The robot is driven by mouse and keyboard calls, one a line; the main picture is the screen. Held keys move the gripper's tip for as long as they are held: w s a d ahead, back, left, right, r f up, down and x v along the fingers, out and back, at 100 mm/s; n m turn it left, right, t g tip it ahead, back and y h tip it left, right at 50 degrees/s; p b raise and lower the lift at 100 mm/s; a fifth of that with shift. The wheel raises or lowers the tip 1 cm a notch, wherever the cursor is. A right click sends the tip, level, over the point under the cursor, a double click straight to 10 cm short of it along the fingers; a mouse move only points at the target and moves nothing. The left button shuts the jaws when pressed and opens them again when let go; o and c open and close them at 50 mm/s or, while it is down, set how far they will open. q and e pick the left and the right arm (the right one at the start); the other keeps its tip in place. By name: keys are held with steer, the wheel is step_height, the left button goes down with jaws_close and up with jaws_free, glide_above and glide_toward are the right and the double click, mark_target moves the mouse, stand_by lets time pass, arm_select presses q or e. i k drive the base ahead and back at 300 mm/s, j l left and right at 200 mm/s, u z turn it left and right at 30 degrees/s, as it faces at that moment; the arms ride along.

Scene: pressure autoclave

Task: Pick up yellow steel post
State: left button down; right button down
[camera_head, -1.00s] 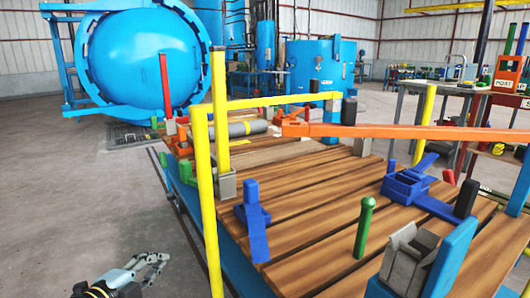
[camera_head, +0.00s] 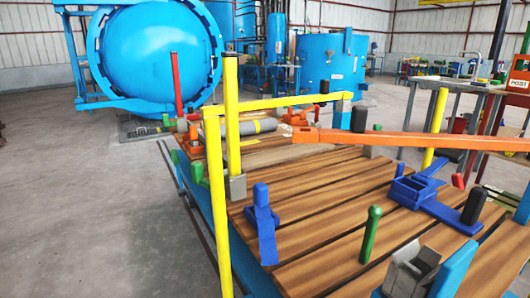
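A yellow steel post (camera_head: 231,115) stands upright in a grey socket block (camera_head: 236,187) on the left side of the wooden-decked cart. In front of it, a yellow frame has an upright leg (camera_head: 217,205) at the cart's near left edge and a horizontal bar (camera_head: 285,102) reaching right. Another yellow post (camera_head: 434,125) stands at the back right, partly behind an orange beam. I cannot tell which one the task names. Neither of my grippers shows in this view.
The cart deck (camera_head: 315,210) carries a blue bracket (camera_head: 263,225), a green post (camera_head: 371,232), a blue clamp (camera_head: 415,190) and a grey block (camera_head: 408,270). A long orange beam (camera_head: 400,139) spans above. A blue autoclave (camera_head: 155,60) stands behind. Floor at left (camera_head: 80,220) is clear.

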mark_target(230, 59)
steer(key=i+j, duration=0.1)
steer(key=j, duration=0.25)
steer(key=i+j+z, duration=0.1)
steer(key=j, duration=0.3)
steer(key=i+j, duration=0.15)
steer(key=j, duration=0.2)
steer(key=i+j, duration=0.1)
steer(key=j, duration=0.25)
steer(key=i+z, duration=0.05)
